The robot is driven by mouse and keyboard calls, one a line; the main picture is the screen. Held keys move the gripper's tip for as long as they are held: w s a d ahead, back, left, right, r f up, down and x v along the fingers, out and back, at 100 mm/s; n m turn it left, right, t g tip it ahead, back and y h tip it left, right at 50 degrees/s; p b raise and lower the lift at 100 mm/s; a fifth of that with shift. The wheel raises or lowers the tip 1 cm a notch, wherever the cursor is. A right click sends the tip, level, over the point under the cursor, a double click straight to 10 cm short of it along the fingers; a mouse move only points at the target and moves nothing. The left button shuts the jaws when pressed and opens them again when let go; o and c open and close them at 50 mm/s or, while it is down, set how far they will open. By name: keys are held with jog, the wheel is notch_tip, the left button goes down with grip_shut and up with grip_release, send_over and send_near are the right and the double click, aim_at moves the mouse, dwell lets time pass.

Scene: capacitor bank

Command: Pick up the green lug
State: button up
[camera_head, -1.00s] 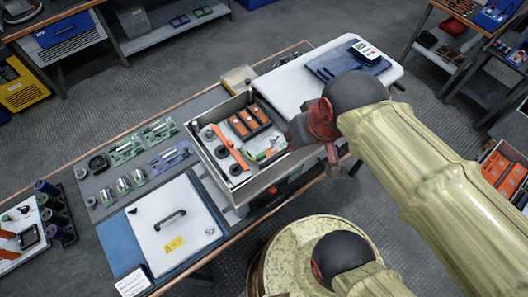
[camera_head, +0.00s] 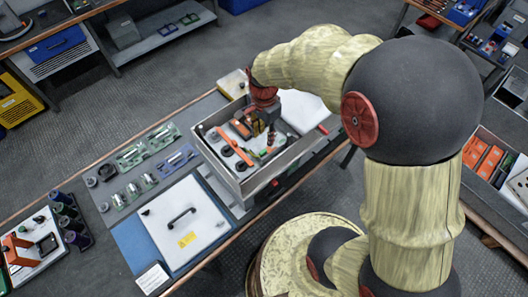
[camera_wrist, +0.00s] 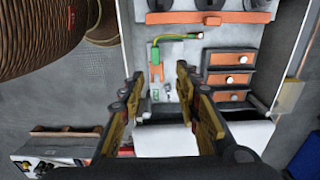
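In the wrist view a green cable-like piece (camera_wrist: 176,37) with a brass-coloured end lies inside the open box; it looks like the green lug. In the head view a small green patch (camera_head: 263,152) shows in the box, partly beside my gripper (camera_head: 271,140). In the wrist view my gripper (camera_wrist: 160,73) is open and empty, its fingers either side of the orange strip. The exact height above the box floor cannot be told.
The grey box (camera_head: 247,188) has raised walls around my gripper. Inside are orange-fronted blocks (camera_wrist: 229,77), a long orange bar (camera_head: 235,146) and dark round parts. A white lidded panel (camera_head: 180,222) lies left of the box.

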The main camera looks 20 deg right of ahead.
aim_at(264, 151)
jog(key=f, duration=0.5)
jog(key=s+f, duration=0.1)
jog(key=f, duration=0.1)
jog(key=shift+a+f+b, duration=0.25)
jog(key=shift+f+b, duration=0.1)
jog(key=shift+b, duration=0.05)
jog(key=c, duration=0.4)
grip_shut()
